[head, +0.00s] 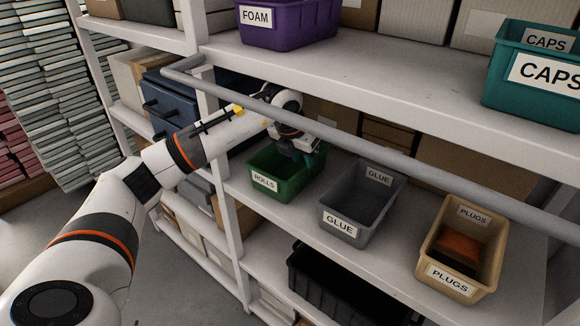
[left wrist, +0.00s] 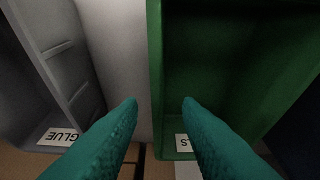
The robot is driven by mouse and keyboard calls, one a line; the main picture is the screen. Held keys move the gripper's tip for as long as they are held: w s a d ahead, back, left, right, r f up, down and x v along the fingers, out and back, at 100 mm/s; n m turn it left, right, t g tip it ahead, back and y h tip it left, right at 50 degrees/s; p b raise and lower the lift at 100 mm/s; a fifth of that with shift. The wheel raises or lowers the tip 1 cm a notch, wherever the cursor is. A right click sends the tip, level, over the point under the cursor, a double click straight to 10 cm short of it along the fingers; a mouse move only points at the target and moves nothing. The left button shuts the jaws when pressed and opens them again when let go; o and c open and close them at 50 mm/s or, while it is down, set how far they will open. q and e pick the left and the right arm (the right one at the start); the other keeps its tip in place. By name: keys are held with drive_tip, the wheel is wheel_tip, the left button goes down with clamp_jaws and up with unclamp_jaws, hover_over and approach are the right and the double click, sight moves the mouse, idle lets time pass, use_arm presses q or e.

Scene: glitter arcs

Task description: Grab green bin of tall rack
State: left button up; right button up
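The green bin (head: 287,184), labelled ROLLS, stands on the middle shelf of the tall rack (head: 208,142). My left gripper (head: 302,158) is over the right side of the bin in the head view and hides part of its rim. In the left wrist view, the teal fingers of my left gripper (left wrist: 160,101) are apart. The side wall of the green bin (left wrist: 155,70) runs between them, one finger on the inner side and one over the gap. I cannot tell whether they touch it. My right gripper is not in view.
A grey GLUE bin (head: 352,212) stands just right of the green bin, with a tan PLUGS bin (head: 455,255) beyond. A grey rail (head: 400,160) crosses in front, close to my left arm. Purple FOAM (head: 285,30) and teal CAPS (head: 525,95) bins sit above.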

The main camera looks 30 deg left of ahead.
sight(308, 176)
use_arm(q)
drive_tip(key=shift+w, duration=0.5)
drive_tip(key=x, duration=0.5)
drive_tip(key=shift+w+f, duration=0.1)
drive_tip(key=shift+w, duration=0.05)
clamp_jaws()
drive_tip(key=shift+d, duration=0.1)
